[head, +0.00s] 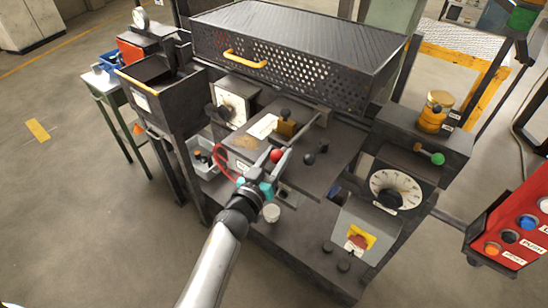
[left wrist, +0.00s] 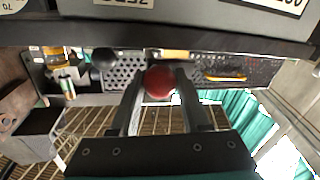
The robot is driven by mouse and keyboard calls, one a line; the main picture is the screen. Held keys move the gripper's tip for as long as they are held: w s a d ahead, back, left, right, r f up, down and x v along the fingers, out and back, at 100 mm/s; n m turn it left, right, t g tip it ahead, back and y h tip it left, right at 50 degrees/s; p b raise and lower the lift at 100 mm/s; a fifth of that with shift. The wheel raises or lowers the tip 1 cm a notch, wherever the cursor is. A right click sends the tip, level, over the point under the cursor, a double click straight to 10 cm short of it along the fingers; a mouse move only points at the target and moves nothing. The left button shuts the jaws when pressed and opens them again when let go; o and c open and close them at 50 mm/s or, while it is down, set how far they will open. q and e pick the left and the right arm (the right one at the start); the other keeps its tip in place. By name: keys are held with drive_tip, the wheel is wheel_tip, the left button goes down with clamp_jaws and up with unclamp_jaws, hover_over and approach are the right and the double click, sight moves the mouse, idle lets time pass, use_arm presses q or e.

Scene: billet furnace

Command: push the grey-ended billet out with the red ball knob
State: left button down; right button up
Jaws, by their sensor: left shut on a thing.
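The red ball knob (head: 276,156) is at the front of the dark furnace machine, in the middle of the head view. My left gripper (head: 273,165) reaches it from below. In the left wrist view the red ball (left wrist: 160,83) sits between the two fingers of my left gripper (left wrist: 160,92), which are shut on it. A pale grey round piece (head: 271,212) shows just below the gripper; I cannot tell whether it is the end of the billet. No other billet is clear to see. My right gripper is not in view.
A perforated hood with a yellow handle (head: 245,59) stands behind. A white bin (head: 203,158) stands to the left. A dial (head: 395,190), a green knob (head: 438,158) and a red button box (head: 517,228) are further right.

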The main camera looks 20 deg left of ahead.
sight(291, 141)
use_arm(q)
drive_tip(key=w, duration=0.1)
drive_tip(key=w+d, duration=0.1)
drive_tip(key=w, duration=0.1)
drive_tip(key=w+d+b, duration=0.1)
drive_tip(key=w, duration=0.1)
drive_tip(key=shift+w, duration=0.15)
drive_tip(key=shift+w+d, duration=0.1)
drive_tip(key=shift+w, duration=0.15)
drive_tip(key=shift+r, duration=0.1)
drive_tip(key=shift+c, duration=1.9)
unclamp_jaws()
drive_tip(key=shift+w+d, duration=0.1)
drive_tip(key=shift+w, duration=0.1)
drive_tip(key=shift+s, duration=0.1)
